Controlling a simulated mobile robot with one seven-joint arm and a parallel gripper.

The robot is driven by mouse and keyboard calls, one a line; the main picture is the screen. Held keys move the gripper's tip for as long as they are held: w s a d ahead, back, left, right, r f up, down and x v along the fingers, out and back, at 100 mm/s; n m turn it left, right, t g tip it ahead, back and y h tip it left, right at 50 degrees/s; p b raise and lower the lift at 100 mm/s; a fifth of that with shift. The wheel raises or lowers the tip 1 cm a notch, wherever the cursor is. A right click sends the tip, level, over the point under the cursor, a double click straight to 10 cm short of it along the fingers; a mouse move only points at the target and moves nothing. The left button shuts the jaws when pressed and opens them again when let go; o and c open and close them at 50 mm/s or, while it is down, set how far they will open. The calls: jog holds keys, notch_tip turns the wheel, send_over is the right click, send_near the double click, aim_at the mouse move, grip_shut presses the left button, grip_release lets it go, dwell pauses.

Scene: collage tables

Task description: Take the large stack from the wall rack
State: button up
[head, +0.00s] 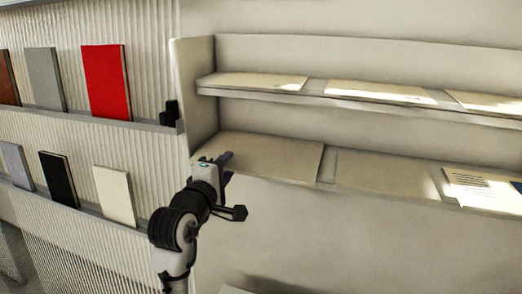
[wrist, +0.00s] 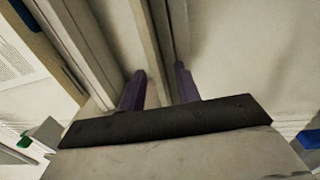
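The white wall rack (head: 197,95) has two shelves of flat paper stacks. A large, wide beige stack (head: 275,160) lies at the left end of the lower shelf. My gripper (head: 227,166) is at the front left edge of that stack, one finger above the other. In the wrist view its two purple fingers (wrist: 160,78) stand apart, with a pale edge strip (wrist: 148,45) between them. I see no clear contact, and I cannot tell whether the strip is stack or shelf.
More sheets lie on the upper shelf (head: 375,93), and a printed sheet (head: 480,187) lies at the lower right. On the left, a ribbed wall holds ledges with a red panel (head: 106,82), a black panel (head: 58,178) and a cream panel (head: 115,194). The space before the rack is clear.

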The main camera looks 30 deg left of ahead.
grip_shut()
jog(key=shift+s+r, duration=0.1)
jog(key=shift+r, duration=0.1)
dwell(0.3)
